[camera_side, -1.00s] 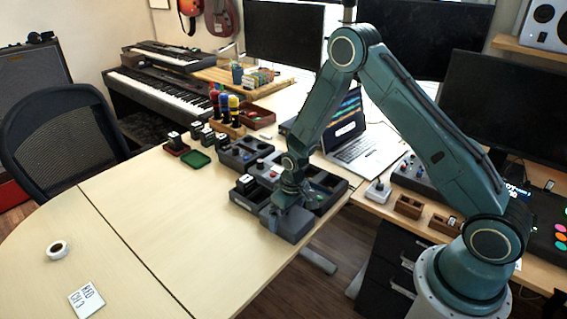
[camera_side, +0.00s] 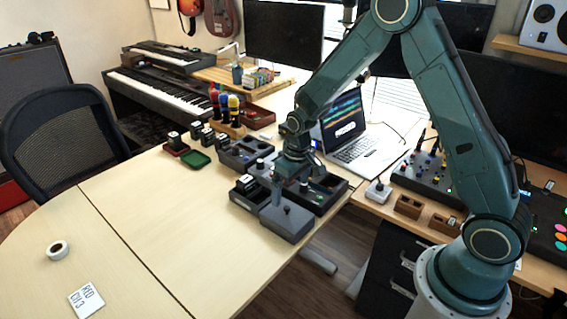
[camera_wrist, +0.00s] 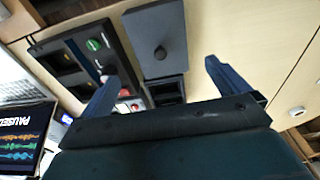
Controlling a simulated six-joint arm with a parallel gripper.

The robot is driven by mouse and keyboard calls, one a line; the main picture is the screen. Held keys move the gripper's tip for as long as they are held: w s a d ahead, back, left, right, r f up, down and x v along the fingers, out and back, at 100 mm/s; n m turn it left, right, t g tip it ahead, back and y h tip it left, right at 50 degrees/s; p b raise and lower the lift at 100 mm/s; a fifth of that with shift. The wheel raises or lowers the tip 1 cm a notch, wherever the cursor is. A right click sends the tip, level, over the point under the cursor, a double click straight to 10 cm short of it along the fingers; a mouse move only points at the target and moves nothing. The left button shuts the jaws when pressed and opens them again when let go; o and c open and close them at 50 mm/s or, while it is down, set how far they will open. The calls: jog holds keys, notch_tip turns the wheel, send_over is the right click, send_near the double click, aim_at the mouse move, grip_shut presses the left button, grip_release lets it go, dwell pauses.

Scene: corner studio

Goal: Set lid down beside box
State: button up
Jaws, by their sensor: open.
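The dark grey lid (camera_side: 284,222) with a small round knob lies near the table's right edge in the side view. In the wrist view the lid (camera_wrist: 155,30) is flat, its knob facing me. A dark open box (camera_wrist: 168,91) adjoins it there; in the side view the likely box (camera_side: 250,197) is just behind and left of the lid. I cannot tell what lies under the lid.
A dark tray (camera_side: 325,200) with small parts stands right behind the lid. A laptop (camera_side: 350,135) and a mixer (camera_side: 420,175) are farther back. The table (camera_side: 185,225) is clear to the left, apart from a tape roll (camera_side: 58,250) and a card (camera_side: 86,300).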

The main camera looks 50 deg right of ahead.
jog(key=shift+r, duration=0.35)
dwell(0.4)
jog(key=s+a+r+t, duration=0.1)
jog(key=s+r, duration=0.3)
jog(key=r, duration=0.5)
jog(key=s+a+r+t, duration=0.1)
jog(key=s+r, duration=0.4)
jog(key=r, duration=0.3)
jog(key=s+a+r+t, duration=0.1)
jog(key=s+r, duration=0.2)
jog(key=s, duration=0.5)
jog(key=s+a+r+t, duration=0.1)
jog(key=s+r, duration=0.3)
jog(key=s, duration=0.5)
jog(key=shift+r, duration=0.15)
